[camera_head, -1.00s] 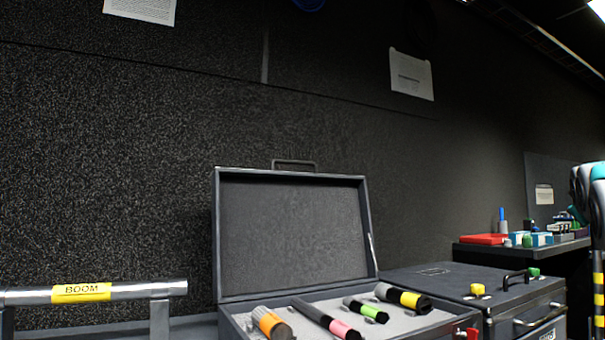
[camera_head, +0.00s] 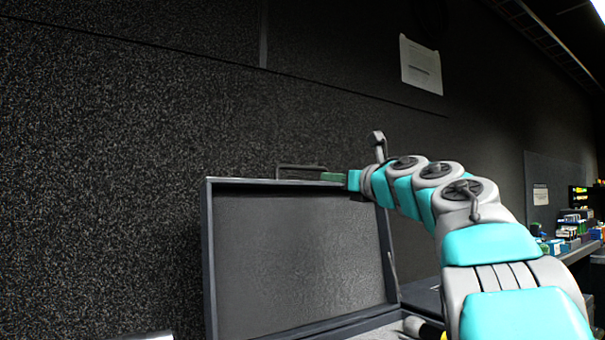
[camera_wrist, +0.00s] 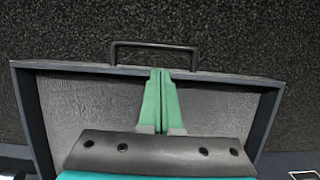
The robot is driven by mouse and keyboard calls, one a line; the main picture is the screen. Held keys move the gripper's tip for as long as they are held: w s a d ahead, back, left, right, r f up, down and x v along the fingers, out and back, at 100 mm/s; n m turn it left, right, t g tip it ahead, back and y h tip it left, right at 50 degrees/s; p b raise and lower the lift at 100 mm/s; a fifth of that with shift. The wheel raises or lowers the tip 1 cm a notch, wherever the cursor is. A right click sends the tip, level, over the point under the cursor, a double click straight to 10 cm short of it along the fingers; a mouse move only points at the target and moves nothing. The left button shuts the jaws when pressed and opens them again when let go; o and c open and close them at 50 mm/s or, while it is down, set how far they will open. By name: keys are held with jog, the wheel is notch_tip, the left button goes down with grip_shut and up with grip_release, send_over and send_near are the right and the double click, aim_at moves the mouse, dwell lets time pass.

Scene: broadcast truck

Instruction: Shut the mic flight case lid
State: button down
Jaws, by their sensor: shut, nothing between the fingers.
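The mic flight case lid (camera_head: 297,250) stands open and upright, its grey inner side facing me. A dark handle (camera_head: 300,168) sits on its top edge. My gripper (camera_head: 334,177) is at the lid's top edge, just right of the handle, with its green fingers shut and empty. In the wrist view the shut fingers (camera_wrist: 161,75) point at the top edge of the lid (camera_wrist: 85,110), just below the handle (camera_wrist: 153,46). I cannot tell whether the fingertips touch the lid. My arm hides the right part of the case base; only a strip with a yellow-banded mic (camera_head: 428,327) shows.
A dark textured wall (camera_head: 100,150) rises close behind the lid, with a paper sheet (camera_head: 421,65) on it. At the far right a bench (camera_head: 580,250) holds several small coloured items. The space left of the lid looks free.

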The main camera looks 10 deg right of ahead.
jog(key=p+x, duration=0.2)
jog(key=x, duration=0.3)
jog(key=p+x, duration=0.2)
jog(key=x, duration=0.3)
jog(key=shift+a+f, duration=0.1)
jog(key=shift+f, duration=0.1)
jog(key=shift+s, duration=0.1)
